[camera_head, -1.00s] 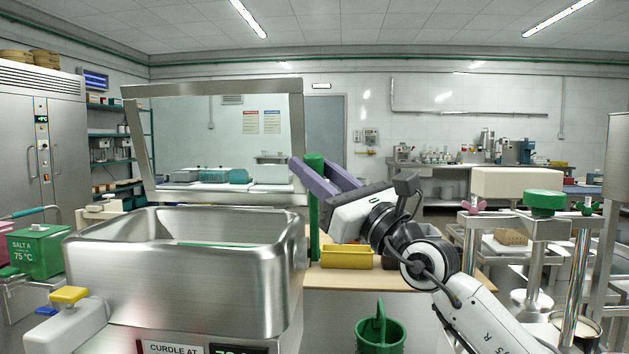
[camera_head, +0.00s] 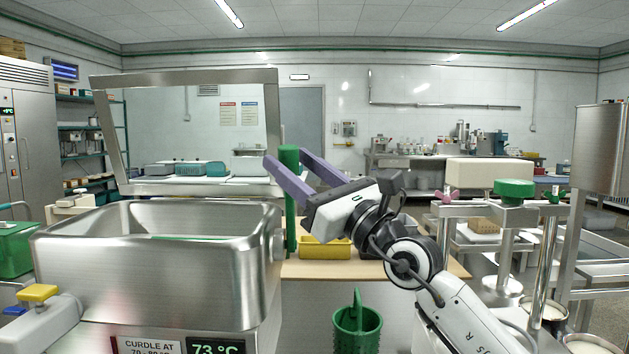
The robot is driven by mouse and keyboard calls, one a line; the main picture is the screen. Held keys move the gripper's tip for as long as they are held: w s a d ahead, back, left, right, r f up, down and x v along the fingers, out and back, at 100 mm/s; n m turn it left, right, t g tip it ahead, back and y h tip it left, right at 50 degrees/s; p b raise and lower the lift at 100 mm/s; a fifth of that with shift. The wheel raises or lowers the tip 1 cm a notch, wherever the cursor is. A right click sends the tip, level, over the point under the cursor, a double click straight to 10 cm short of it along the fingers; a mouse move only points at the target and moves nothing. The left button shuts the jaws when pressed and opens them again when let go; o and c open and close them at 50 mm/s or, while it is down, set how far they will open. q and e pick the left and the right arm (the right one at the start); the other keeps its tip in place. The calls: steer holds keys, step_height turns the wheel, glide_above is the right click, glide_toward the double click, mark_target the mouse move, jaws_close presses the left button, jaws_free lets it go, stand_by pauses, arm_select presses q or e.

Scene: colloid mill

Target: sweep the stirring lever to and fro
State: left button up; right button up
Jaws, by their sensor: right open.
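The stirring lever is a green upright rod (camera_head: 291,215) with a thicker green grip on top, at the right end of the steel vat (camera_head: 160,270). My right gripper (camera_head: 287,160) comes in from the lower right with two purple fingers. The fingers are apart, one on each side of the green grip. I cannot tell whether either finger touches it. The lever looks upright. My left gripper is not in view.
A display on the vat's front (camera_head: 215,347) reads 73 °C. A yellow bin (camera_head: 325,248) sits on the wooden-topped bench behind the gripper. A green basket (camera_head: 357,328) is below my arm. A steel press with a green knob (camera_head: 515,187) stands at the right.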

steer(key=v, duration=0.8)
steer(key=shift+s+d, duration=0.2)
steer(key=shift+d, duration=0.05)
steer(key=shift+f, duration=0.15)
